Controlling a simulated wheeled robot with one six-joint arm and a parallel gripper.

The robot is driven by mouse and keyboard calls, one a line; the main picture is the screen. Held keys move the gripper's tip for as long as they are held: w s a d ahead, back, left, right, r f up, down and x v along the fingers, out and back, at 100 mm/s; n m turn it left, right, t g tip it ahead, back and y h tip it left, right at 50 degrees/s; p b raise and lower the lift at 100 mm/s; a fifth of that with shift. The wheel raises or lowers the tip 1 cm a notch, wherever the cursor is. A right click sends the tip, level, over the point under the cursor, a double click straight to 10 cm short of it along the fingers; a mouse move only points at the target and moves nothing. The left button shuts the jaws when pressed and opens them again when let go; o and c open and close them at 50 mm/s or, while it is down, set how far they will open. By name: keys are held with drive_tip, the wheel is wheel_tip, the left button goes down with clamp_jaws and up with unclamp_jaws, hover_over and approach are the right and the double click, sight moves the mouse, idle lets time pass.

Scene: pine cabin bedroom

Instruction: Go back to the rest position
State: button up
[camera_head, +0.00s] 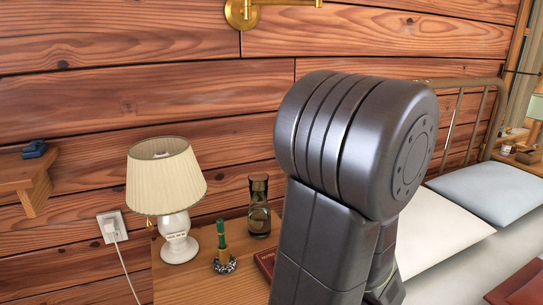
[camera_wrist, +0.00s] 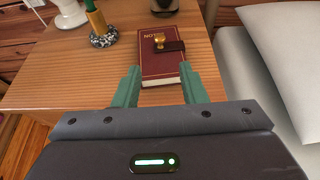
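My gripper (camera_wrist: 159,73) shows in the wrist view with its two green fingers spread apart and nothing held between them. The fingers point toward a dark red book (camera_wrist: 158,70) lying on the wooden nightstand (camera_wrist: 80,93). A small brass object (camera_wrist: 159,41) and a dark red item (camera_wrist: 174,46) are on the book. In the head view my arm's dark link fills the middle and hides my gripper and most of the book; only the book's left edge (camera_head: 266,262) shows.
On the nightstand stand a lamp (camera_head: 166,180), a green and yellow upright item in a speckled ring (camera_head: 223,264), and a dark glass bottle (camera_head: 259,209). A wooden wall shelf (camera_head: 28,180) is at left. The bed with a white pillow (camera_head: 437,230) lies at right.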

drive_tip(key=b+x, duration=0.3)
drive_tip(key=x, duration=0.9)
drive_tip(key=shift+f, duration=0.1)
